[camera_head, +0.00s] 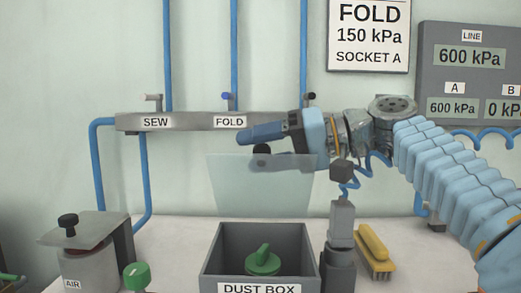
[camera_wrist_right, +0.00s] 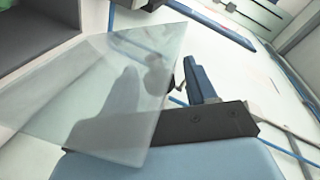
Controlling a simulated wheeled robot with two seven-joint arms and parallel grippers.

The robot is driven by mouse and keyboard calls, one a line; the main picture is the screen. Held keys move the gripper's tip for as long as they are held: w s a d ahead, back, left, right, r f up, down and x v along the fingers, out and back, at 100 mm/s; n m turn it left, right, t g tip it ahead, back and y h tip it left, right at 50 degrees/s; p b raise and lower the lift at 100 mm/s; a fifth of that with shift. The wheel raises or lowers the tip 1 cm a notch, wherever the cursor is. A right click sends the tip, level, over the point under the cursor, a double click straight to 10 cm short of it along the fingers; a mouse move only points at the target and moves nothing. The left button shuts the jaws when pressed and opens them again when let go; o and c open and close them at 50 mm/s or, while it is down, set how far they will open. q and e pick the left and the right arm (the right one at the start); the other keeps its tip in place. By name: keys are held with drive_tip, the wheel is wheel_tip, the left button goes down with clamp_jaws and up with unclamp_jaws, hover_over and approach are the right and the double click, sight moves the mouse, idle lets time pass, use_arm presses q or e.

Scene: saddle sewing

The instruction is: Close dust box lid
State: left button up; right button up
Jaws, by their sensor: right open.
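The dust box (camera_head: 211,262) is a grey open-topped box at the bottom centre of the head view. My left gripper is not in view.
A green knobbed part (camera_head: 263,262) lies inside the box. A grey post (camera_head: 341,225) stands right of the box, with a yellow brush (camera_head: 374,245) beyond it. A canister marked AIR (camera_head: 90,268) stands left. The labelled valve rail (camera_head: 190,121) runs along the wall behind.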

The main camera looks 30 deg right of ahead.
drive_tip(key=shift+c, duration=0.4)
clamp_jaws()
